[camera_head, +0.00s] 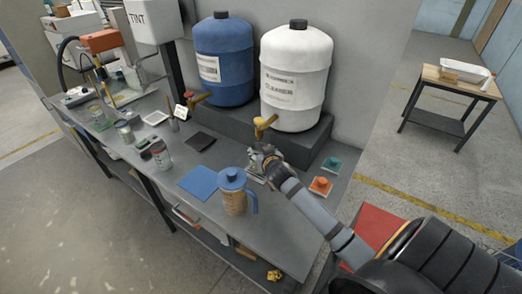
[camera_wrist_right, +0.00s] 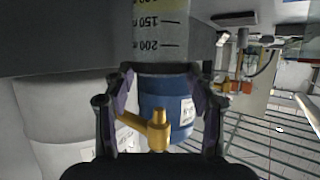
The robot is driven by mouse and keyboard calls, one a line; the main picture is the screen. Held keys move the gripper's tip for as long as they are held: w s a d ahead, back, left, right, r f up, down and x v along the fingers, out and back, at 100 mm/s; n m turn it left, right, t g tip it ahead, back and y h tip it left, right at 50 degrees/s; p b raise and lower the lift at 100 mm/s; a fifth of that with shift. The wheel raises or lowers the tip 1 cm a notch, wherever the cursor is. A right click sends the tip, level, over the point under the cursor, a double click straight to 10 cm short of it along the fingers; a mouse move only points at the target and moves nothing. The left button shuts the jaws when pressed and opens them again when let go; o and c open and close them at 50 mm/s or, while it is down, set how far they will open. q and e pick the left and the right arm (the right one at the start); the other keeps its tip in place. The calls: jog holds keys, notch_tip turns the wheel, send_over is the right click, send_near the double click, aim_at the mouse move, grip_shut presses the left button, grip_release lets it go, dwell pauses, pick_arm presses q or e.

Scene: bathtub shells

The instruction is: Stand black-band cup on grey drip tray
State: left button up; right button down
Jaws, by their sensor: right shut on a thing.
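My right gripper (camera_head: 262,158) is at the bench, just below the brass tap (camera_head: 263,125) of the white drum. In the right wrist view my right gripper (camera_wrist_right: 160,105) is shut on a clear grey measuring cup (camera_wrist_right: 160,40), whose volume marks read upside down there. In the head view the cup is mostly hidden by the gripper. A small grey metallic piece (camera_head: 252,172) lies beside the gripper; I cannot tell if it is the drip tray. My left gripper is not in view.
The white drum (camera_head: 296,82) and blue drum (camera_head: 224,62) stand on a dark ledge behind the bench. A blue-lidded jug (camera_head: 234,196) and a blue mat (camera_head: 198,183) are left of my arm. Orange (camera_head: 320,186) and teal (camera_head: 332,164) pieces lie to its right. Jars crowd the far left.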

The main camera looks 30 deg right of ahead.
jog(key=shift+c, duration=2.1)
grip_release()
jog(key=v, duration=1.2)
